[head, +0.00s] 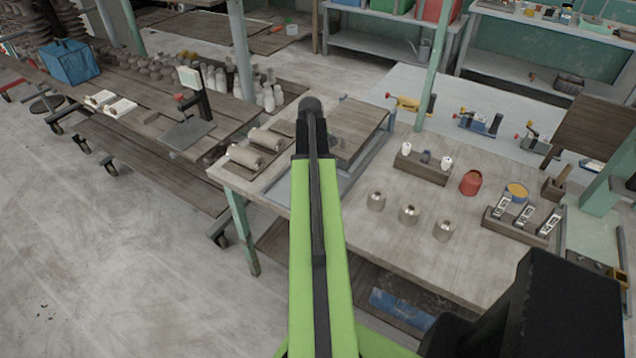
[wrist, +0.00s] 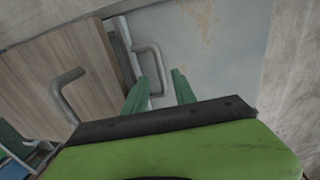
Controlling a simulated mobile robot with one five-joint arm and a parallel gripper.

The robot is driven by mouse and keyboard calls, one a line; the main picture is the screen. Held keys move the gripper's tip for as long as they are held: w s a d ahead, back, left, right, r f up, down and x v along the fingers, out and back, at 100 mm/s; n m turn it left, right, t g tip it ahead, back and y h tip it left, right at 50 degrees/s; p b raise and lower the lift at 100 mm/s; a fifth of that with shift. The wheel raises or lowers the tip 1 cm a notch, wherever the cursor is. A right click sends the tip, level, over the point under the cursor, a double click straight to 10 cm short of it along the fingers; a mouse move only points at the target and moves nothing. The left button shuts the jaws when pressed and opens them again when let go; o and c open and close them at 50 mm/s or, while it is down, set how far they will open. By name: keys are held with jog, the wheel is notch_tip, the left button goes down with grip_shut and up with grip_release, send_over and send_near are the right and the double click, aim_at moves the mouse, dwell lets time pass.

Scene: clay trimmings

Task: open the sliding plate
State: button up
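In the wrist view, a brown wooden panel (wrist: 75,65) with a bent grey handle (wrist: 70,98) is at the left. A pale, stained plate (wrist: 215,45) lies to its right, with a second U-shaped grey handle (wrist: 158,62) near its left edge. I cannot tell for sure which of the two is the sliding plate. My gripper (wrist: 161,74) has its two green fingers apart, with the second handle's bar showing between their tips. Contact is not clear. In the head view, a wooden panel (head: 357,122) shows beyond my arm, which hides my gripper.
The worktable (head: 400,235) carries grey cylinders (head: 410,214), a red pot (head: 471,182), a yellow-topped tin (head: 516,191) and wooden racks. Clay rolls (head: 246,156) lie left of my arm. Open floor (head: 110,260) is at the lower left.

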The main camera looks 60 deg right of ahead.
jog(key=f, duration=0.1)
jog(key=f+b, duration=0.2)
jog(key=f, duration=0.1)
jog(key=shift+d, duration=0.35)
jog(key=shift+r, duration=0.15)
grip_shut()
dwell(0.7)
